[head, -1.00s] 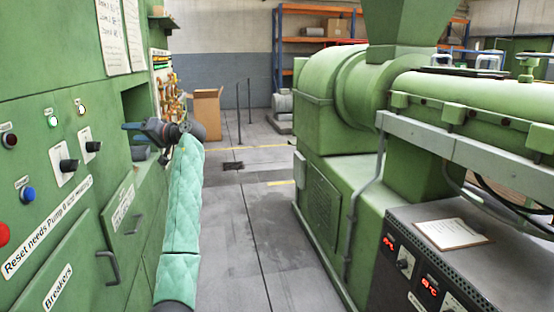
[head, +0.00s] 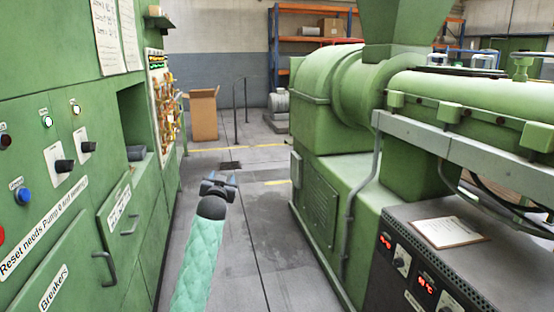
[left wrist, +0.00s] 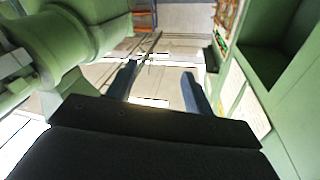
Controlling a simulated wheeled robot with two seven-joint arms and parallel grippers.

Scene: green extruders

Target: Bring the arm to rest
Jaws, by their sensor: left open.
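My left arm, in a quilted teal sleeve (head: 201,262), reaches forward over the aisle floor in the head view. My left gripper (head: 219,180) is at its end, clear of the cabinet on the left and the extruder on the right. My right gripper is in neither view.
The green control cabinet (head: 45,150) with switches, handles and an open recess (head: 131,112) lines the left. The green extruder (head: 330,170) fills the right. A cardboard box (head: 203,115) and dark posts (head: 240,105) stand ahead. The aisle floor (head: 245,250) between is clear.

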